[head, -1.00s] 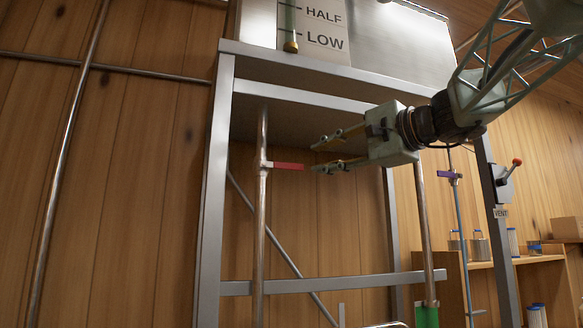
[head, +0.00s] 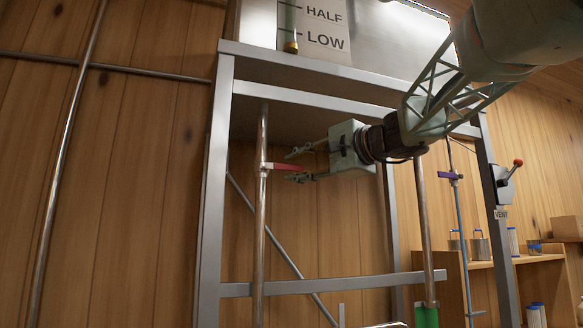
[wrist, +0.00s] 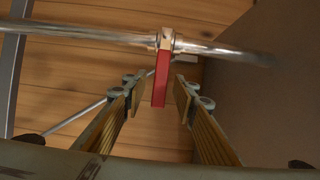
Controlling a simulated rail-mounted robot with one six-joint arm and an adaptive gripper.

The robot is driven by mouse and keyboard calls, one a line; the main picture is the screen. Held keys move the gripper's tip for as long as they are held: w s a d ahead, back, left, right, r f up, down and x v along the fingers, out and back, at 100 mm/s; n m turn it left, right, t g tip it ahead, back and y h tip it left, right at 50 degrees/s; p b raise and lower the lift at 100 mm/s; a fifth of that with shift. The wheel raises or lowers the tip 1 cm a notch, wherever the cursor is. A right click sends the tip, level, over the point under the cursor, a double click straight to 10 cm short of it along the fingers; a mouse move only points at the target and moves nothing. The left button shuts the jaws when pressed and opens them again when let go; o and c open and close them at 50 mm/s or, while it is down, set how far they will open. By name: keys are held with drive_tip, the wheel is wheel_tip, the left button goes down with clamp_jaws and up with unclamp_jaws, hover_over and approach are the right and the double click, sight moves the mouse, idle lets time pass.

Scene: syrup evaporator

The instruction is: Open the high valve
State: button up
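A red valve handle (head: 281,166) sticks out to the right from a vertical metal pipe (head: 261,215), across the pipe's line. My gripper (head: 299,165) is open at the handle's free end, one finger above and one below. In the wrist view, the red handle (wrist: 161,84) lies between the open fingers of my gripper (wrist: 159,97), with a gap visible on both sides. The pipe (wrist: 90,37) runs across the top of that view. A purple handle (head: 450,175) sits on a thinner pipe at the right. No label naming either valve is readable.
A grey metal frame (head: 212,190) surrounds the pipe and carries a tank (head: 395,35) marked HALF and LOW. A second vertical pipe (head: 424,225) stands behind my arm. A vent lever (head: 508,172) and a wooden shelf (head: 520,261) are at the right.

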drive_tip(key=shift+x, duration=0.8)
clamp_jaws()
